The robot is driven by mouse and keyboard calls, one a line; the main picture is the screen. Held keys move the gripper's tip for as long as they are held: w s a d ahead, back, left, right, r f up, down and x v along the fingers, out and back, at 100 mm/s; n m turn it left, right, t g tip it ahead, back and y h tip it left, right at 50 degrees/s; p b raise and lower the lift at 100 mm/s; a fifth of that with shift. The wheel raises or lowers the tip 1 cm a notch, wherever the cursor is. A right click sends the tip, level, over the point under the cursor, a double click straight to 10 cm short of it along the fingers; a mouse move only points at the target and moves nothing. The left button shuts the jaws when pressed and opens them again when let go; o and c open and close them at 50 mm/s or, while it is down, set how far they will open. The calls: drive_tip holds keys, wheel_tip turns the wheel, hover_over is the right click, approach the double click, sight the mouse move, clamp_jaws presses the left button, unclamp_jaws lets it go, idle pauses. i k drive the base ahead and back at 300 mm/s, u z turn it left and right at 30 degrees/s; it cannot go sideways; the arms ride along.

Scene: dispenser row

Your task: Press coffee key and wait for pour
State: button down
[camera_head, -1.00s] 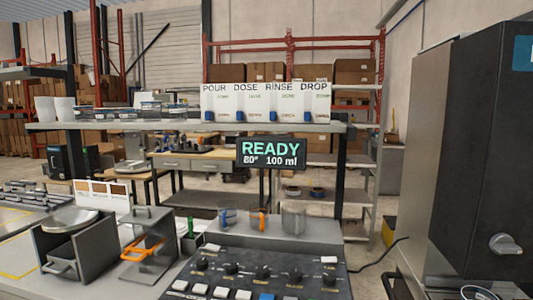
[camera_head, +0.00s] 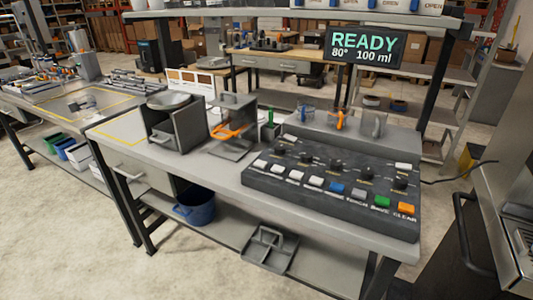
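A dark control panel (camera_head: 300,185) lies on the right part of the grey bench. A row of keys runs along its front edge: several white keys, a blue key (camera_head: 336,187), a grey key (camera_head: 358,193), a green key (camera_head: 382,201) and an orange key (camera_head: 406,208). Labels under the left keys are too small to read, so I cannot tell which is the coffee key. Black knobs sit behind the keys. A display (camera_head: 365,47) above reads READY, 80° and 100 ml. My gripper is not in view.
Clear cups, one with an orange part (camera_head: 338,120), stand behind the panel. A grey box with a round plate (camera_head: 175,127) and a stand with an orange handle (camera_head: 228,132) are to the left. A blue bucket (camera_head: 195,206) sits on the lower shelf. A dark appliance edges the right.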

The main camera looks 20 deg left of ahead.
sight(259, 163)
drive_tip(key=k, duration=0.45)
drive_tip(key=u, duration=1.05)
drive_tip(key=i, duration=0.65)
